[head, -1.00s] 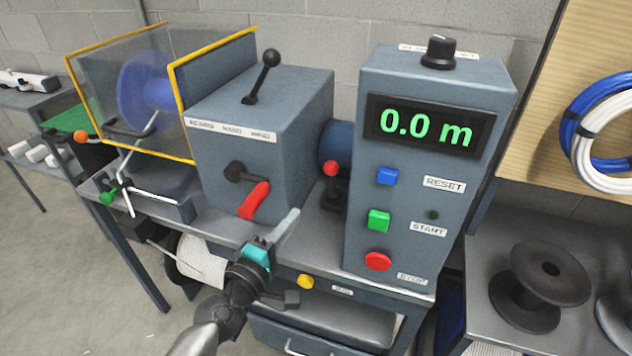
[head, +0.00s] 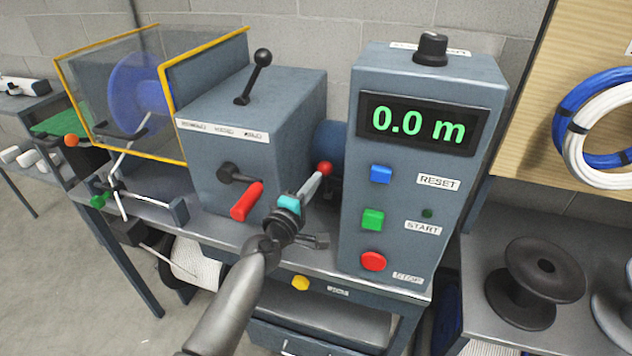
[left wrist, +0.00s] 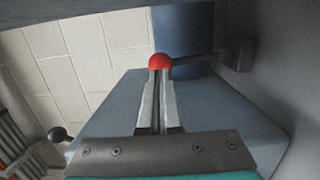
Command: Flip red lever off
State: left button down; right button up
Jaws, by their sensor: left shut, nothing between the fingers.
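The red ball-topped lever (head: 324,168) stands in the gap between the grey gearbox and the control box. Its base is mostly hidden behind my gripper. In the left wrist view its red ball (left wrist: 159,61) lies at my fingertips, with a dark rod running right to a dark mount (left wrist: 241,52). My left gripper (head: 312,185) is shut and empty, its fingertips right at the ball; I cannot tell whether they touch it. It also fills the lower middle of the left wrist view (left wrist: 158,80). My right gripper is not in view.
A red crank handle (head: 247,201) sticks out of the gearbox (head: 290,110), just left of my gripper. The control box (head: 420,190) with blue, green and red buttons stands close on the right, reading 0.0 m. A black-knobbed lever (head: 262,60) tops the gearbox.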

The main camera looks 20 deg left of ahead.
aim_at(320, 170)
pick_arm(q)
jog(key=shift+w, duration=0.55)
jog(key=shift+w+d+r, duration=0.1)
jog(key=shift+w+r, duration=0.45)
jog(key=shift+w, duration=0.3)
jog(key=shift+w+r, duration=0.5)
jog(key=shift+w, duration=0.3)
jog(key=shift+s, duration=0.15)
